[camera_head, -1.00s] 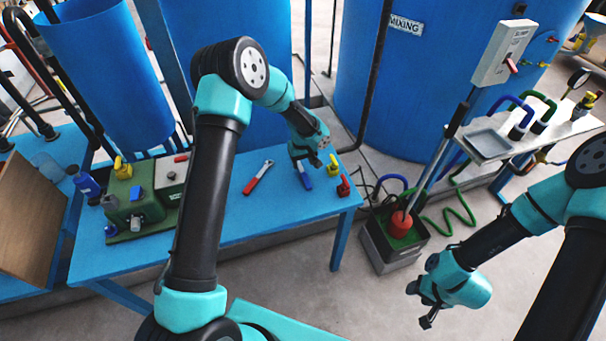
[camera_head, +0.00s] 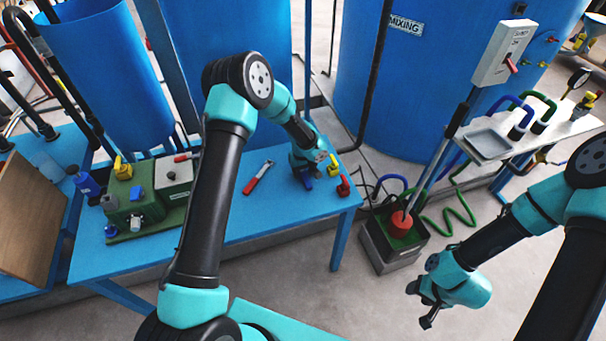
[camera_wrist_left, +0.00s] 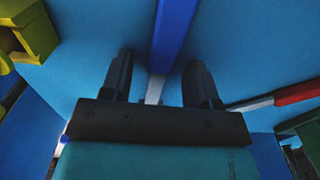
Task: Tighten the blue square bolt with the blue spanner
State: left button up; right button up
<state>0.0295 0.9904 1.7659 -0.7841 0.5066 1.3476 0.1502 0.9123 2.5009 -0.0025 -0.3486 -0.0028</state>
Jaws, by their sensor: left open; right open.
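The blue spanner (camera_head: 307,184) lies on the blue table, mostly hidden under my left gripper (camera_head: 304,170) in the head view. In the left wrist view, its blue handle (camera_wrist_left: 176,28) and grey metal part (camera_wrist_left: 155,88) run between the two open fingers of my left gripper (camera_wrist_left: 158,68), which do not grip it. A blue square piece, which looks like the blue square bolt (camera_head: 137,193), sits on top of the green machine (camera_head: 122,212) at the table's left. My right gripper (camera_head: 426,306) is open and empty above the floor at the right.
A red-handled spanner (camera_head: 259,177) lies left of my left gripper. A yellow piece (camera_head: 333,169) and a red piece (camera_head: 343,187) stand near the table's right end. A grey box (camera_head: 171,176) adjoins the green machine. The front middle of the table is clear.

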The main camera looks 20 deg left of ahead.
aim_at(303, 172)
pick_arm(q)
jog(key=shift+c, duration=0.3)
grip_shut()
jog(key=shift+r, duration=0.85)
notch_tip(303, 172, up, 2)
jog(key=shift+r, duration=0.1)
jog(key=s+d, duration=0.2)
jog(key=s, duration=0.3)
jog(key=s+d, duration=0.1)
jog(key=s, duration=0.4)
jog(key=s+d+r, duration=0.1)
jog(key=s+d, duration=0.1)
jog(key=s, duration=0.3)
jog(key=shift+d+r, duration=0.1)
jog(key=shift+d, duration=0.2)
jog(key=shift+a, duration=0.15)
